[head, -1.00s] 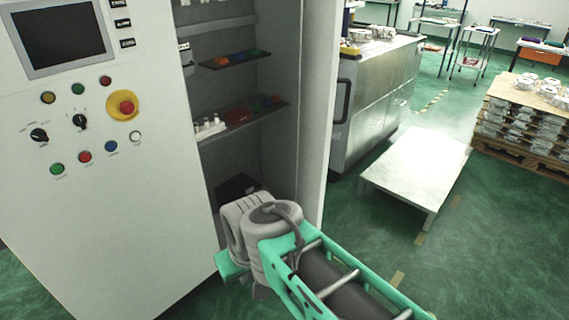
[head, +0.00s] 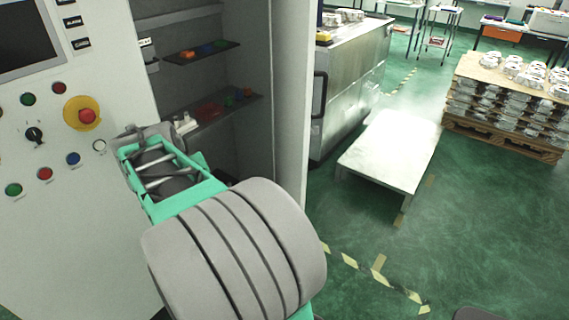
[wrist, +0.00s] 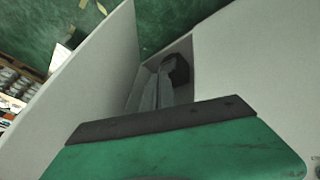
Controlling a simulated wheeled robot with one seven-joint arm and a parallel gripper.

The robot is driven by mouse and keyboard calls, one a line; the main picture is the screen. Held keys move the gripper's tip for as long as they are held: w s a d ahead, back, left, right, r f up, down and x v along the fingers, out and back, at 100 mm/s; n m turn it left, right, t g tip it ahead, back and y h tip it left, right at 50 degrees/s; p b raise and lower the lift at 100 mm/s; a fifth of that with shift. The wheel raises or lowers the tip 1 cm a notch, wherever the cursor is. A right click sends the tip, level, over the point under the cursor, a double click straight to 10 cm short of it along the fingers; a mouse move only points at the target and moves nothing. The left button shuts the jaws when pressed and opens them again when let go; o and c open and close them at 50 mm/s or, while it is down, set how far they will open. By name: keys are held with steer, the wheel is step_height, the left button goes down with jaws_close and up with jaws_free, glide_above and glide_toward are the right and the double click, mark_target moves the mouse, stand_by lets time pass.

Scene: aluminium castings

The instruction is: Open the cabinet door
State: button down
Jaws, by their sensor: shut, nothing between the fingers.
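The cabinet is a tall pale unit with a control panel (head: 60,110) on its front. Its door (head: 292,100) stands open at the right of the opening, seen nearly edge-on, and shelves show inside. In the wrist view the door (wrist: 95,75) is a pale panel slanting at left. The cabinet front (wrist: 250,65) is at right, with a narrow dim gap between. My gripper (wrist: 165,118) shows as a green body with a dark front edge, shut and empty, close before that gap.
Inside are shelves (head: 205,53) with small coloured items. Right of the door stand a metal cabinet (head: 350,80) and a low pale platform (head: 392,150). A pallet of castings (head: 505,105) is farther right. Green floor (head: 480,220) is clear at front right.

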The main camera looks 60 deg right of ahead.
steer(key=s+d+m+g+h, duration=0.15)
steer(key=s+d, duration=0.25)
steer(key=d, duration=0.6)
steer(key=m+g+p, duration=0.2)
steer(key=m+p, duration=0.1)
glide_toward(299, 172)
steer(key=a+x, duration=0.1)
steer(key=x, duration=0.3)
steer(key=shift+d+f+h, duration=0.25)
steer(key=shift+d+h, duration=0.1)
steer(key=shift+s, duration=0.1)
